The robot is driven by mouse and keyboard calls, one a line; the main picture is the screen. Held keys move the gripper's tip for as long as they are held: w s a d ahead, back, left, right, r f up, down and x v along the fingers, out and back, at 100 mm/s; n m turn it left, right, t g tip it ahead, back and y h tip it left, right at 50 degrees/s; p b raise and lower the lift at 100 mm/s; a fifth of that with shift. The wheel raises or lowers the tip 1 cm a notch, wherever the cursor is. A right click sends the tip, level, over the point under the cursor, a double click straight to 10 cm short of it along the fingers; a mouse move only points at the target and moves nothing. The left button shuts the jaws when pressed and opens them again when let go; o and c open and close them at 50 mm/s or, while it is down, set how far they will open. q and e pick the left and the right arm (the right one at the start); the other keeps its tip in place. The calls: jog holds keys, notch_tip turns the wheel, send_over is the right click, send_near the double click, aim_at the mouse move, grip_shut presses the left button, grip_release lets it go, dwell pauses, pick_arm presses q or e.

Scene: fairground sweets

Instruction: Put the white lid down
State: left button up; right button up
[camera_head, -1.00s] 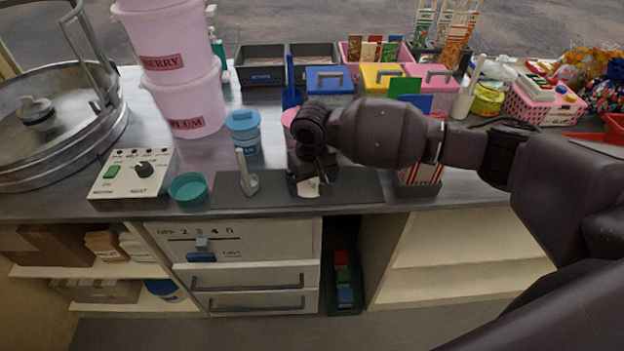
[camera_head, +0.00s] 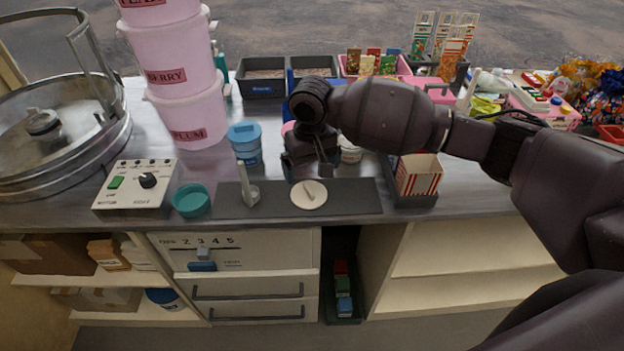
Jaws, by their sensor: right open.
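The white lid (camera_head: 308,195) lies flat on the dark grey mat (camera_head: 352,198) near the counter's front edge. It is round with a small raised grip on top. My right gripper (camera_head: 312,172) is open, just behind and above the lid, apart from it. A white-and-grey tub (camera_head: 350,152) stands behind, partly hidden by my right gripper. My left gripper is not in view.
A metal scoop (camera_head: 249,193) stands on the mat left of the lid. A teal bowl (camera_head: 191,200) and a control box (camera_head: 135,187) are further left. A striped popcorn box (camera_head: 418,175) stands in a dark tray to the right. Blue-lidded tubs (camera_head: 245,140) stand behind.

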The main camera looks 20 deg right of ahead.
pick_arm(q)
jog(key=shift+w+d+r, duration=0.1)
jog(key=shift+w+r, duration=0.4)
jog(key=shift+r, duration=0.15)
pick_arm(e)
jog(key=shift+r, duration=1.85)
jog(key=s+a+f+n+t+y, duration=0.2)
jog(key=s+a+f+y, duration=0.15)
jog(key=s+f, duration=0.95)
jog(key=s+d+r+m+t+h, duration=0.1)
jog(key=s+d+m+h, duration=0.1)
jog(key=s+d, duration=0.65)
jog(key=s+d+m+h, duration=0.1)
jog(key=s+d+h, duration=0.35)
jog(key=s, duration=0.75)
jog(key=w+f+t+y, duration=0.2)
jog(key=w+f+t, duration=0.5)
jog(key=f, duration=0.3)
jog(key=shift+w+d+n+t+y, duration=0.3)
jog(key=shift+d+t+y, duration=0.15)
jog(key=shift+t, duration=0.25)
